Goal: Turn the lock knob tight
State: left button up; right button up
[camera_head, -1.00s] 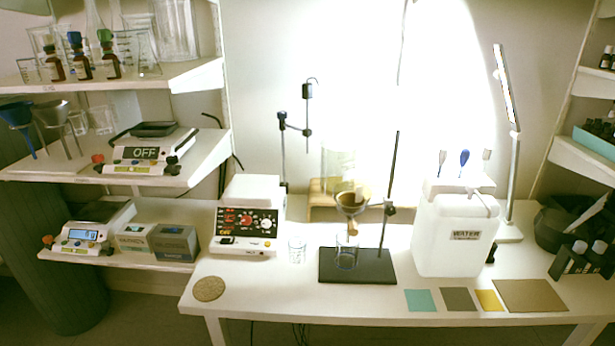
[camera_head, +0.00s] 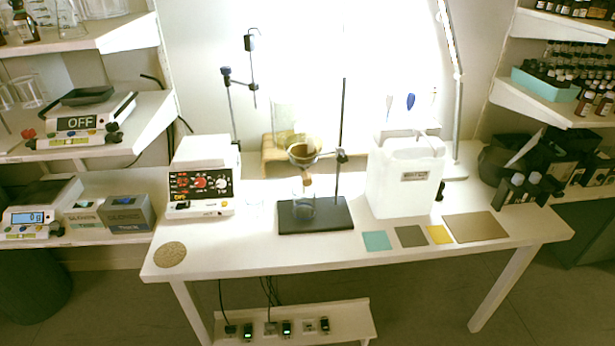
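A black stand base (camera_head: 327,216) with an upright rod (camera_head: 342,115) stands on the white table. A dark clamp knob (camera_head: 342,156) sits on the rod, beside a funnel (camera_head: 303,153) with brownish contents. A glass beaker (camera_head: 303,208) is below the funnel on the base. I cannot tell which knob is the lock knob or how tight either is. Neither of my grippers is in view.
A white hotplate-like device (camera_head: 203,180) stands left of the stand, and a white water container (camera_head: 405,175) to its right. Coloured squares and a round cork mat (camera_head: 171,254) lie near the front edge. The front strip of the white table (camera_head: 270,258) is mostly clear.

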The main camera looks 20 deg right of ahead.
aim_at(342, 158)
jog(key=i+l, duration=0.1)
jog(key=l, duration=0.8)
jog(key=i+l, duration=0.15)
jog(key=l, duration=0.35)
